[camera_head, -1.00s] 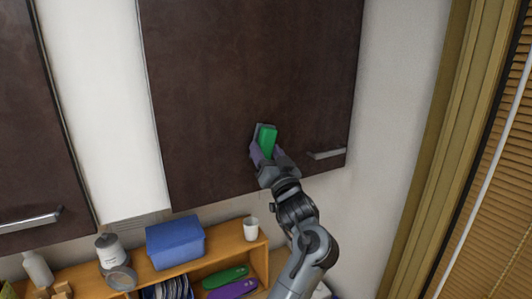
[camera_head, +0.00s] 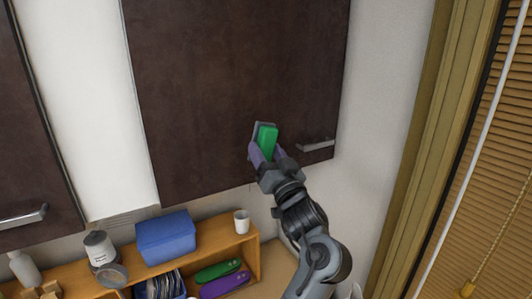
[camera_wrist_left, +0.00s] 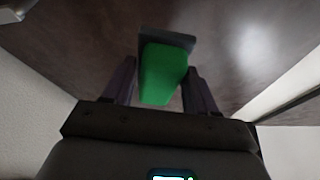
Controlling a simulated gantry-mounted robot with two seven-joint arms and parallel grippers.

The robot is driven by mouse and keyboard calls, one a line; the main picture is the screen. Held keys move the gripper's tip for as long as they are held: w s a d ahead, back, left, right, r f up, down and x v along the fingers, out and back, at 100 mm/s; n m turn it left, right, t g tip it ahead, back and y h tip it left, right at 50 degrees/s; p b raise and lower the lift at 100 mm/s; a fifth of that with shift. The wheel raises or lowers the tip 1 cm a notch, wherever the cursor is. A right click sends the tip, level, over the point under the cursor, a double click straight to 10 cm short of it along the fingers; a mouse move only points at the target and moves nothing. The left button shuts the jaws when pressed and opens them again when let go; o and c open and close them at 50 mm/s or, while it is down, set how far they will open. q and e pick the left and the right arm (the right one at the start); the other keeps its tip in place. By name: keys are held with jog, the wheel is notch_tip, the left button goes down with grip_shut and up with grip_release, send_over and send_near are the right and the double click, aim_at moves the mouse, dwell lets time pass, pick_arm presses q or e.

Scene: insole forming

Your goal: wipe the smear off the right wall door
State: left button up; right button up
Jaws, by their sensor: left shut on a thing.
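The right wall door (camera_head: 235,80) is a dark brown cupboard door with a metal handle (camera_head: 316,145) near its lower right corner. My left gripper (camera_head: 264,148) is shut on a green block with a dark grey pad (camera_head: 267,140), in front of the door's lower part, left of the handle. In the left wrist view the green block (camera_wrist_left: 162,75) sits between the fingers, its grey pad facing the door. Whether the pad touches the door I cannot tell. I see no clear smear; a pale shine shows on the door in the wrist view. My right gripper is not in view.
Below the door, a wooden shelf (camera_head: 212,240) carries a blue box (camera_head: 166,238), a white cup (camera_head: 242,221) and a jar (camera_head: 99,248). Green and purple insoles (camera_head: 224,287) lie in it. Another dark door (camera_head: 35,130) is at left; a curtain and blind (camera_head: 490,150) are at right.

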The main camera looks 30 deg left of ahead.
pick_arm(q)
jog(key=shift+d, duration=0.1)
jog(key=shift+s+d, duration=0.4)
jog(key=shift+d, duration=0.2)
jog(key=shift+s+d, duration=0.4)
jog(key=shift+d, duration=0.2)
